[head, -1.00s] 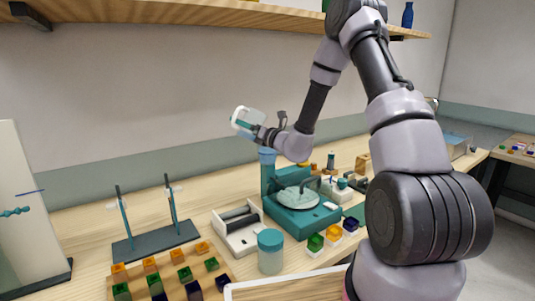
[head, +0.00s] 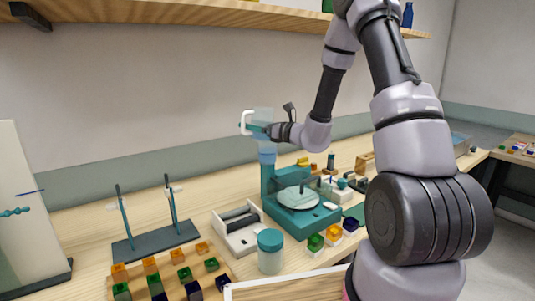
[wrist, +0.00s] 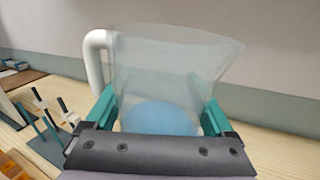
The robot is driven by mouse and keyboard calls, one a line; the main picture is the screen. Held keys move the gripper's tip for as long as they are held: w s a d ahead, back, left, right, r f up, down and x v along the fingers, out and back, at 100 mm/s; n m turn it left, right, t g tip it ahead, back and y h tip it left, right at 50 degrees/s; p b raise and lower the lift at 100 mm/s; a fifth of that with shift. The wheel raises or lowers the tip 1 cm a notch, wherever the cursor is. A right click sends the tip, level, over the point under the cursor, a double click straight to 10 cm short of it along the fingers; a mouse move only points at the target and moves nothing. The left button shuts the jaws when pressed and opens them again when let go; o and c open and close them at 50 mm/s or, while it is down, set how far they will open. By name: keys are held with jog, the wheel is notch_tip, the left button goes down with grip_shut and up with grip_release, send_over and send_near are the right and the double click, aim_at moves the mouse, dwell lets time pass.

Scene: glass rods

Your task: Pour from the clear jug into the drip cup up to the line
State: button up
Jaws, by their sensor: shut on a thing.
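The clear jug (head: 263,117) is see-through with a white handle on its left. It stands nearly upright in the air above the teal machine. My gripper (head: 256,130) is shut around it from the right. The wrist view shows the jug (wrist: 160,70) between teal fingers, its spout to the upper right. A blue patch shows through its lower part; I cannot tell whether it is liquid inside or something behind. The drip cup (head: 267,157), pale blue, sits atop the machine's column, just below the jug. Its line and fill level are too small to see.
The teal machine (head: 308,219) has a pale round plate. A lidded jar (head: 270,257), a white tray (head: 239,232) and coloured blocks stand in front. A rod stand (head: 155,245) is at left. A wooden shelf (head: 200,14) runs overhead.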

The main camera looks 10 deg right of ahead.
aim_at(265, 124)
jog(key=shift+s+d+r, duration=0.3)
jog(key=shift+s+d, duration=0.05)
jog(key=shift+s, duration=0.55)
jog(key=shift+s+d+r, duration=0.3)
jog(key=shift+s+d, duration=0.1)
jog(key=shift+s, duration=0.45)
jog(key=shift+s+d+r, duration=0.3)
jog(key=shift+s+d, duration=0.05)
jog(key=shift+s, duration=0.55)
